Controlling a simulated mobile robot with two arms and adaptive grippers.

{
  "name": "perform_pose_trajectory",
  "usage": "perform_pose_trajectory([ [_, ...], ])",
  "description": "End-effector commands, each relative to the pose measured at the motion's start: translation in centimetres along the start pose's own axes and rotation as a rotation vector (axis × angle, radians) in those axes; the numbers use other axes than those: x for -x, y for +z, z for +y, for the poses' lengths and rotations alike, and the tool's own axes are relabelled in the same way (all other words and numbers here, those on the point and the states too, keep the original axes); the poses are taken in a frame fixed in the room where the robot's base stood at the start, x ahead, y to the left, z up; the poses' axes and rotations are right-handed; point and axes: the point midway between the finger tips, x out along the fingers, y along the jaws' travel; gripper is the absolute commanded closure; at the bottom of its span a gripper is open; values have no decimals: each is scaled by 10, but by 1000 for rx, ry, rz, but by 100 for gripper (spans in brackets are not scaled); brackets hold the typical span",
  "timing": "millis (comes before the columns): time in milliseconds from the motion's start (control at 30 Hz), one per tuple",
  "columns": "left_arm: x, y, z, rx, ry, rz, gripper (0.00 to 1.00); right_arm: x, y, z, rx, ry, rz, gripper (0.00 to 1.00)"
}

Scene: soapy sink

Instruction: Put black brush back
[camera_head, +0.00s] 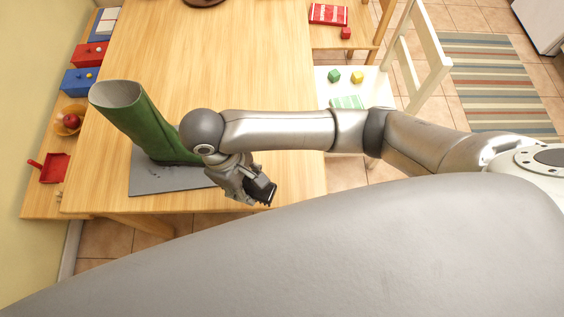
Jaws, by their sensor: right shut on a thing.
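My right gripper (254,186) is at the front edge of the wooden table, just right of a grey mat (148,182). It is shut on a small dark thing, which looks like the black brush (263,191). The gripper covers much of it, so its bristles and full shape cannot be made out. A tall green rubber boot (142,118) stands on the mat, left of my gripper, its shaft leaning left. My right arm passes in front of the boot's toe. My left gripper is not in view.
The wooden table (235,65) is mostly clear behind my arm. A side shelf at left holds blue (80,84) and red (90,54) boxes, a fruit bowl (70,121) and a red dustpan (54,168). A white chair (428,62) stands at right.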

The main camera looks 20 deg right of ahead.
Motion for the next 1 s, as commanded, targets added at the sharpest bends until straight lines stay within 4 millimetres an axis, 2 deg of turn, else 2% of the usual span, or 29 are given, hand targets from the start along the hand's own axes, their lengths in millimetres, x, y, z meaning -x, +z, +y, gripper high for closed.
perform_pose_trajectory([
  [133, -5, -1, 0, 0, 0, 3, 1, -15, 5, 20, -1, 5, -9, 78],
  [433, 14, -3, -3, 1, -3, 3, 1, -46, 15, 93, -4, 8, -9, 78],
  [533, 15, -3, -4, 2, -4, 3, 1, -70, 14, 107, -2, 7, -10, 78],
  [700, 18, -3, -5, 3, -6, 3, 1, -93, 11, 124, 1, 6, -5, 78],
  [933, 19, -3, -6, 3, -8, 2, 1, -109, 11, 136, 0, 6, -6, 78],
  [1000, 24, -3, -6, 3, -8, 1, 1, -116, 9, 134, 2, 5, -6, 78],
])
